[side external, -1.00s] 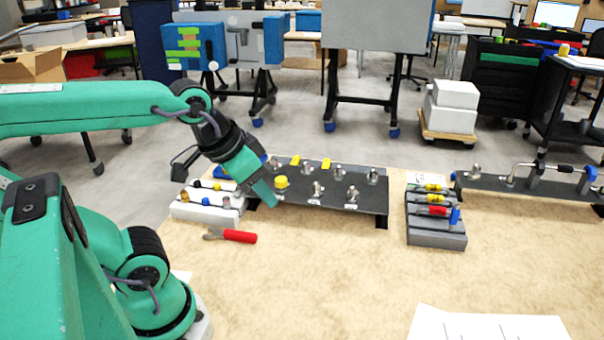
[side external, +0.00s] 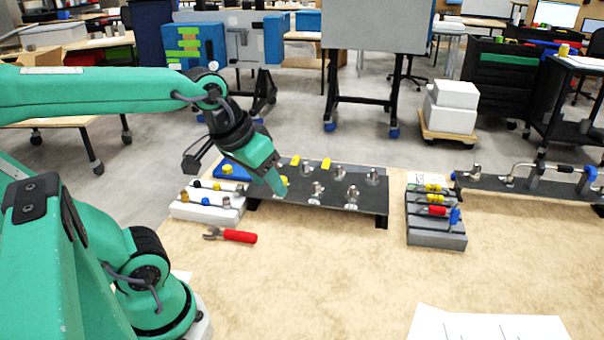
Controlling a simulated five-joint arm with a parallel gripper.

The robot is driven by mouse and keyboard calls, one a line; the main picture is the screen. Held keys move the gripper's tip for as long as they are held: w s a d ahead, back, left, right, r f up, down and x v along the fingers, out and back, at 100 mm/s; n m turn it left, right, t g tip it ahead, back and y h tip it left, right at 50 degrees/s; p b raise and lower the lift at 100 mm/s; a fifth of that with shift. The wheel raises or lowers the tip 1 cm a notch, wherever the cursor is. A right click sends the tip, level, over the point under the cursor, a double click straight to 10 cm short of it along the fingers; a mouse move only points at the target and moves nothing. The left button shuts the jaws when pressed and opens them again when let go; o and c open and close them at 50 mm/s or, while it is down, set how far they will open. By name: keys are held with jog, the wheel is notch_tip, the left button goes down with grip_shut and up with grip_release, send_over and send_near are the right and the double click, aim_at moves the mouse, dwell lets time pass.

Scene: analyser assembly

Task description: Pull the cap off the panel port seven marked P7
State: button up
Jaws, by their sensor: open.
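The dark panel (side external: 335,200) stands on the table with several metal ports on top. A yellow cap (side external: 285,180) sits at the panel's left part, mostly hidden behind my gripper. My gripper (side external: 278,187) is open and points down at this cap, with its fingers in front of or around it; I cannot tell which, nor whether they touch. The small white labels on the panel are too small to read, so P7 cannot be made out.
A white tray (side external: 184,212) with small fittings lies left of the panel, by a blue holder (side external: 226,175). Red-handled pliers (side external: 238,236) lie in front. A grey tool rack (side external: 437,240) and a pipe assembly (side external: 520,184) are to the right. The front table is mostly clear.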

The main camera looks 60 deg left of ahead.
jog(key=w+a+n+g, duration=0.3)
jog(key=w+a+n, duration=0.8)
jog(key=n, duration=0.3)
jog(key=w+a+f+n+g, duration=0.2)
jog(key=w+a+f+n, duration=0.2)
jog(key=a+f+n, duration=0.4)
jog(key=a+n, duration=0.2)
jog(key=a, duration=0.2)
jog(key=shift+w+n, duration=0.2)
jog(key=shift+n, duration=0.1)
jog(key=shift+f, duration=4.45)
